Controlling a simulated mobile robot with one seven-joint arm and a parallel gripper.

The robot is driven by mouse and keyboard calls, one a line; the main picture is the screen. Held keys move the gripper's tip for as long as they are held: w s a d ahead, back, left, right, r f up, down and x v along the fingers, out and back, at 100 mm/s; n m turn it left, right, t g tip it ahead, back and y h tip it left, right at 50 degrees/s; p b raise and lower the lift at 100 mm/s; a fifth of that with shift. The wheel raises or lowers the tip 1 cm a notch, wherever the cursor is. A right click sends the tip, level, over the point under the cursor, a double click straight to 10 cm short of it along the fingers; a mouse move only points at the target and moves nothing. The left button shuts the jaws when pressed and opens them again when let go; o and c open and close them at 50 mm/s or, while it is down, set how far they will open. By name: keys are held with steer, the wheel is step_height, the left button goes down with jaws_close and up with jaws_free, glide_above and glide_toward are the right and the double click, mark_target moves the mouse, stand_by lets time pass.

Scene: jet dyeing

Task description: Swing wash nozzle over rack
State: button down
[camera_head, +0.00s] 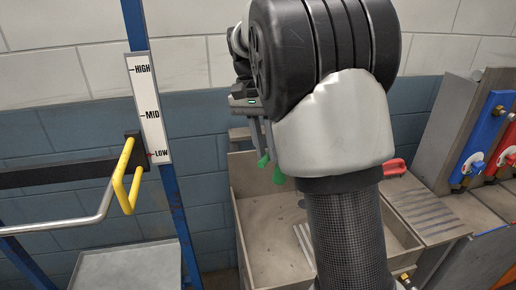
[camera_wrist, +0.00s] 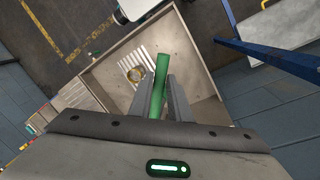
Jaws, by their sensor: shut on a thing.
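My gripper (camera_wrist: 162,84) is shut on a green handle (camera_wrist: 174,45), which shows between the two fingers in the wrist view. In the head view my gripper (camera_head: 262,143) is partly hidden behind my arm, with green parts (camera_head: 277,176) of the handle below its fingers. A slatted pale rack (camera_wrist: 132,62) lies in the open basin (camera_wrist: 95,75) below. It also shows partly in the head view (camera_head: 303,240), beside my arm.
A blue post with a HIGH, MID, LOW scale (camera_head: 149,110) and a yellow handle (camera_head: 125,178) stand at left. A red handle (camera_head: 394,167) is at the basin's right edge. Blue (camera_head: 482,138) and red valve panels stand farther right. A grey tray (camera_head: 128,272) is low at left.

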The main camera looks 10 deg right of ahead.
steer(key=s+d+n, duration=0.4)
steer(key=d, duration=0.7)
steer(key=s+d+n+t, duration=0.1)
steer(key=s+d+n, duration=0.3)
steer(key=d, duration=0.7)
steer(key=shift+s+d+h, duration=0.3)
steer(key=shift+d+h, duration=0.05)
steer(key=shift+h, duration=0.05)
steer(key=shift+r, duration=0.1)
steer(key=c, duration=1.7)
jaws_free()
steer(key=shift+d, duration=0.2)
steer(key=shift+o, duration=0.2)
steer(key=shift+a, duration=0.1)
steer(key=p+v, duration=0.2)
steer(key=v, duration=1.5)
steer(key=shift+s+r, duration=0.2)
steer(key=shift+s, duration=0.1)
